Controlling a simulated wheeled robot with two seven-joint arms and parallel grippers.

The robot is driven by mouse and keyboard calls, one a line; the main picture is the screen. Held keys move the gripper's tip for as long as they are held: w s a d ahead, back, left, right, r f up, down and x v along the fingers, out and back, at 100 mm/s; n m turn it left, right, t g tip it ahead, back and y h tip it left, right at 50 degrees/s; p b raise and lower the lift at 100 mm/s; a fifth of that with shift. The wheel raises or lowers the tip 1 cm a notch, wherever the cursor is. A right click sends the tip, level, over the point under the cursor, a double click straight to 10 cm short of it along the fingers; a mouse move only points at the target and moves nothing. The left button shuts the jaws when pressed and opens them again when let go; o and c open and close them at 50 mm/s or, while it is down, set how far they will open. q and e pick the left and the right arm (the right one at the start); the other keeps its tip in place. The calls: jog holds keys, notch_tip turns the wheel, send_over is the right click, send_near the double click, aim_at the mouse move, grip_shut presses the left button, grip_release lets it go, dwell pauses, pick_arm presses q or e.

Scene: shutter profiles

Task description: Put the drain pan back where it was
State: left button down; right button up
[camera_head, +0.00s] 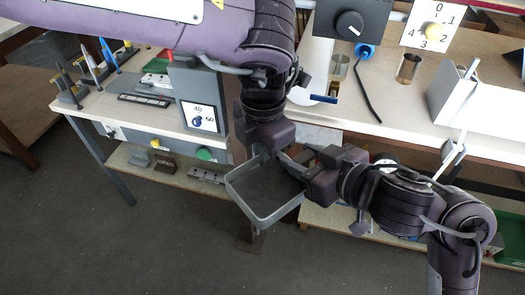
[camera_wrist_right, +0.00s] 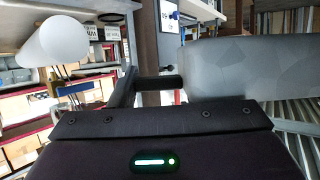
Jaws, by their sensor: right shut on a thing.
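The drain pan (camera_head: 268,194) is a shallow grey tray with a raised rim, held in the air in front of the benches in the head view. My right gripper (camera_head: 296,168) comes in from the right and is shut on the pan's edge; the exact contact is partly hidden. In the right wrist view the pan (camera_wrist_right: 245,68) shows as a large grey surface beyond the fingers. My left gripper (camera_head: 265,152) points down at the pan's far edge, close to my right gripper. Its fingers overlap the pan there, and I cannot tell whether they touch it.
The left bench (camera_head: 150,120) holds pens, a small display (camera_head: 200,117) and blocks, with a lower shelf (camera_head: 165,168). The right bench (camera_head: 400,115) carries a brass cup (camera_head: 408,68), a blue-plugged cable (camera_head: 366,85) and a white profile (camera_head: 490,112). Floor (camera_head: 170,245) in front is clear.

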jog(key=o, duration=1.5)
jog(key=shift+c, duration=0.2)
jog(key=shift+r, duration=0.1)
